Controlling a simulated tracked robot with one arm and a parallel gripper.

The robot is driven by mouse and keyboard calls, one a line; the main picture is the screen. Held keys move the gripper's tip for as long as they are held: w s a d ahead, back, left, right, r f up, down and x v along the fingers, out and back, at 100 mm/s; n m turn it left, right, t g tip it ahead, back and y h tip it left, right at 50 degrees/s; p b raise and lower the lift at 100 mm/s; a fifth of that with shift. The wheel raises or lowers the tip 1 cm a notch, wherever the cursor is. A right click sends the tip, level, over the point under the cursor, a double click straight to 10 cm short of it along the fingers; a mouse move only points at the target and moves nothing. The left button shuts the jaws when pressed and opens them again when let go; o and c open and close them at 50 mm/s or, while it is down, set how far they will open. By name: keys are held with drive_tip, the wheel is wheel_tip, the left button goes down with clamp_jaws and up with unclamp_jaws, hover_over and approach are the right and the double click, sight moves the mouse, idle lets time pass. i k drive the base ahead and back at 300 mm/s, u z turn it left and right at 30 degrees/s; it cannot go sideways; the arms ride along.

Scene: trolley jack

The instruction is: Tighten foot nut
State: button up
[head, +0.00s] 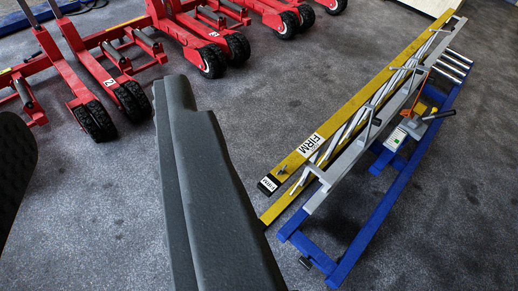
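A long yellow, grey and blue rail frame (352,240) stands on the carpet at the right. Its near end has a small dark foot (305,262) under the blue beam. This may hold the foot nut, but it is too small to make out a nut for sure. A small dark fastener (283,171) sits on the yellow beam near its end. A large dark grey part of my own arm fills the lower middle, left of the frame and apart from the foot in the picture. No gripper fingertips can be made out.
Red wheeled trolley jacks (205,45) with black tyres stand in a row along the upper left. A white label (311,145) marks the yellow beam. A grey-white device (412,128) sits on the frame. Grey carpet (445,225) is clear at the lower right.

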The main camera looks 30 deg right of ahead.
sight(281, 173)
drive_tip(key=z, duration=0.25)
drive_tip(key=i, duration=1.05)
drive_tip(key=z, duration=0.65)
